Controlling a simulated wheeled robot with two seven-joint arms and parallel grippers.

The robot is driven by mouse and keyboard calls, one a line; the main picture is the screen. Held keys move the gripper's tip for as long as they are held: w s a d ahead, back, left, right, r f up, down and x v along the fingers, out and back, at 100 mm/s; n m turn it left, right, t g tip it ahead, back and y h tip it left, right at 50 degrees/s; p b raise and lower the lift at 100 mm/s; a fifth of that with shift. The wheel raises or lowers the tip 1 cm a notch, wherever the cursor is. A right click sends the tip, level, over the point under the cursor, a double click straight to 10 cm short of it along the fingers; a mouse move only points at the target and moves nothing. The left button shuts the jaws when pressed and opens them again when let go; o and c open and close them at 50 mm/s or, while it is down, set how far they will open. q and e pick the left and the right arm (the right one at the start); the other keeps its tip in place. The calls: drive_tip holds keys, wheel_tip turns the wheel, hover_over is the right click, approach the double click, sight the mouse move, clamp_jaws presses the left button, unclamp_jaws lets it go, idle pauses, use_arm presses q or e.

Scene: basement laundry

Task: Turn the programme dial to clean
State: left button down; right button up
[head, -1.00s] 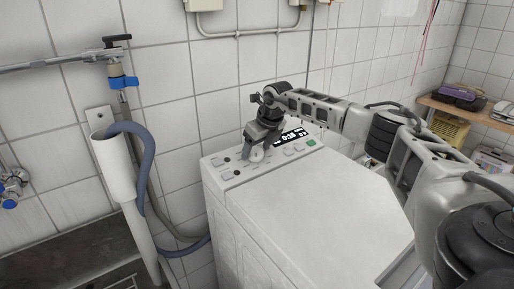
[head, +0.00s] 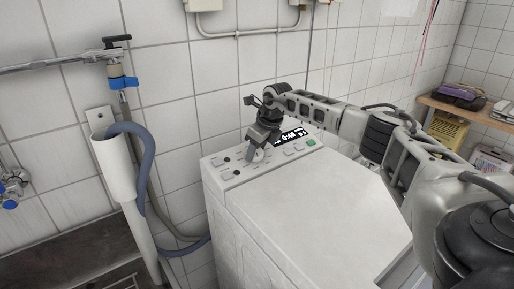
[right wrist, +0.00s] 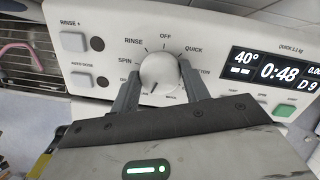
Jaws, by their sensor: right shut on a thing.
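The programme dial (right wrist: 160,72) is a round white knob on the washer's panel. Labels around it read RINSE, OFF, QUICK and SPIN; those lower down are partly hidden by my fingers, and I cannot make out a clean label. A small dark mark shows on the dial's lower edge. My right gripper (right wrist: 158,88) is shut on the dial, one finger on each side. In the head view my right gripper (head: 259,148) reaches down onto the panel from the right. The display (right wrist: 275,72) shows 40° and 0:48. My left gripper is out of view.
The washer's white top (head: 310,200) is clear. A RINSE+ button (right wrist: 75,42) and another button sit left of the dial, a green start button (right wrist: 287,108) at its right. A grey hose (head: 148,165) hangs left of the washer; a wooden shelf (head: 470,108) stands far right.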

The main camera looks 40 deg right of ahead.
drive_tip(key=o, duration=1)
drive_tip(key=b+v, duration=0.1)
drive_tip(key=v, duration=1.5)
drive_tip(key=shift+r, duration=0.1)
